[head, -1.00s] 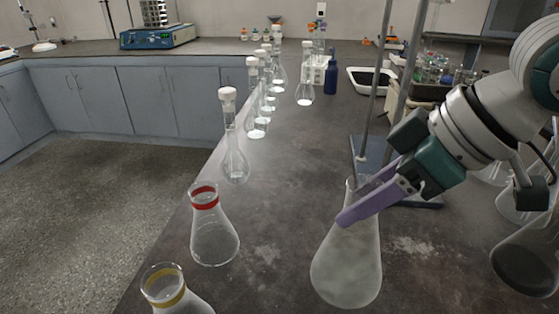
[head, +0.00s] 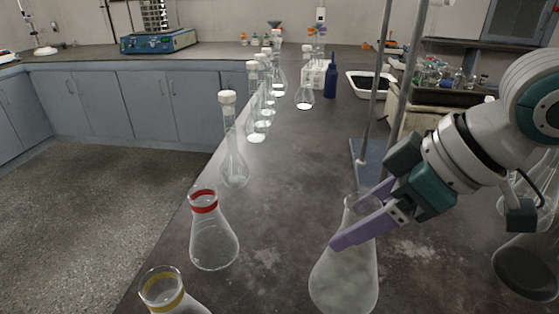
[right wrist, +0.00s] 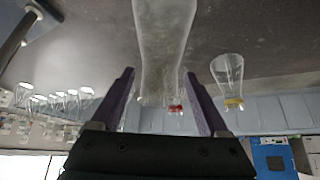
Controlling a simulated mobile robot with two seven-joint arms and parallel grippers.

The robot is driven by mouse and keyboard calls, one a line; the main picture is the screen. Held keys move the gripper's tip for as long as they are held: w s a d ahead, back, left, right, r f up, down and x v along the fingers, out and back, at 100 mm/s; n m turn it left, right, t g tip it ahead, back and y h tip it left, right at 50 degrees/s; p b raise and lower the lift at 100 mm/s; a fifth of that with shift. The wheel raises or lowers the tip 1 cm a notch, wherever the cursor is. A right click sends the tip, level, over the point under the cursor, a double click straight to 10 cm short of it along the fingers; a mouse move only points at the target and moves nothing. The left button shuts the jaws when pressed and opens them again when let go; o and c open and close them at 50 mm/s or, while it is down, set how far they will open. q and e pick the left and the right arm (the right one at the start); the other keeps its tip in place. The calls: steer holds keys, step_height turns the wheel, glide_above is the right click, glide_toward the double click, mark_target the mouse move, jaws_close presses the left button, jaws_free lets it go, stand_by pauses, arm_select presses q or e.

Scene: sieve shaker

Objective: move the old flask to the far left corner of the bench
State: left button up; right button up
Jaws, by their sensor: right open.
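The old flask, a cloudy, whitish conical flask (head: 345,278), stands upright on the dark bench (head: 290,215) at the lower middle of the head view. My right gripper (head: 350,222) is at its neck, coming in from the right. Its purple fingers are open, one in front of the neck and the other partly hidden behind it. In the right wrist view the cloudy flask (right wrist: 165,35) shows between the two spread fingers (right wrist: 158,75). I cannot tell whether either finger touches the glass. My left gripper is not in view.
A red-banded flask (head: 213,240) and a yellow-banded flask (head: 165,290) stand left of it near the bench edge. A row of stoppered flasks (head: 234,165) runs along the left edge. A stand with rods (head: 372,150) is just behind. The bench centre is clear.

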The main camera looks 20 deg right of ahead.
steer(key=p+v, duration=0.4)
steer(key=v, duration=0.8)
steer(key=s+a+f, duration=0.3)
steer(key=a+f, duration=0.3)
steer(key=a, duration=0.1)
steer(key=s+f+m+g+h, duration=0.2)
steer(key=s+f+m+h, duration=0.1)
steer(key=s, duration=0.4)
steer(key=shift+s+d+m, duration=0.2)
steer(key=shift+s+m, duration=0.1)
steer(key=shift+m, duration=0.4)
steer(key=shift+f, duration=0.15)
